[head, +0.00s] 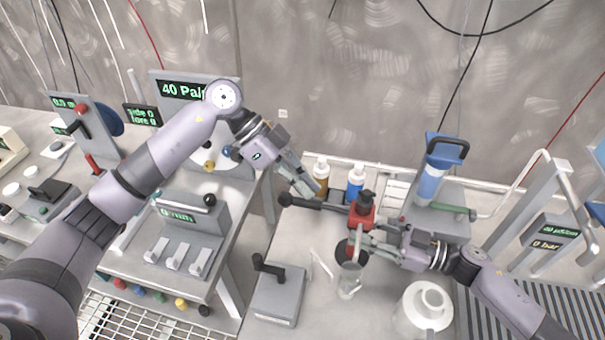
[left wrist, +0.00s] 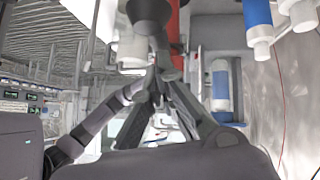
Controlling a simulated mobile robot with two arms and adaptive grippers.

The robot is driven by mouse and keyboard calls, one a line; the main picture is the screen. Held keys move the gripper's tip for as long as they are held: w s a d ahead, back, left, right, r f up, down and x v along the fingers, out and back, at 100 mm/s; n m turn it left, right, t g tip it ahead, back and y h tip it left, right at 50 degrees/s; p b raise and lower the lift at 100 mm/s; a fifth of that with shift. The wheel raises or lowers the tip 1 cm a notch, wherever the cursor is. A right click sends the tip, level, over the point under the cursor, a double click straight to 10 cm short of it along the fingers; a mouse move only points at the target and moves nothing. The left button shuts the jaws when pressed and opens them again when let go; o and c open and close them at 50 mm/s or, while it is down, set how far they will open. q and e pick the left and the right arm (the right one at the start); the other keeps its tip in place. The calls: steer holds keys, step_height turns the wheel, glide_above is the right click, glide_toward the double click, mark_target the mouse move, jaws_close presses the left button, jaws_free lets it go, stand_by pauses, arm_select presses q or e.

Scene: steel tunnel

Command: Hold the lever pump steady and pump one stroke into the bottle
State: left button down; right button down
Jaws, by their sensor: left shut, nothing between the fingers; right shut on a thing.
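The red lever pump (head: 362,212) stands upright at the middle of the right bench. Its dark lever (head: 318,204) reaches out to the left and ends in a black knob (head: 285,200). A clear bottle (head: 349,284) stands in front of the pump, below its spout. My right gripper (head: 366,243) is shut on the pump body from the right. My left gripper (head: 314,190) is shut and empty, just above the lever; I cannot tell whether it touches. In the left wrist view its fingertips (left wrist: 160,76) meet near a dark rounded part; the red body shows behind.
A blue-topped cylinder (head: 431,180) stands behind right.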

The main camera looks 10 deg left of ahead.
mark_target(298, 198)
stand_by(0.4)
arm_select(q)
steer(key=shift+a+f+h, duration=0.15)
steer(key=shift+f+h, duration=0.15)
steer(key=shift+h, duration=0.1)
steer(key=shift+f, duration=0.15)
steer(key=shift+a+f+h, duration=0.25)
steer(key=shift+f+h, duration=0.55)
steer(key=shift+h, duration=0.05)
steer(key=shift+a+f+h, duration=0.25)
steer(key=shift+f+h, duration=0.5)
steer(key=shift+h, duration=0.1)
steer(key=shift+f, duration=0.8)
steer(key=shift+a, duration=0.1)
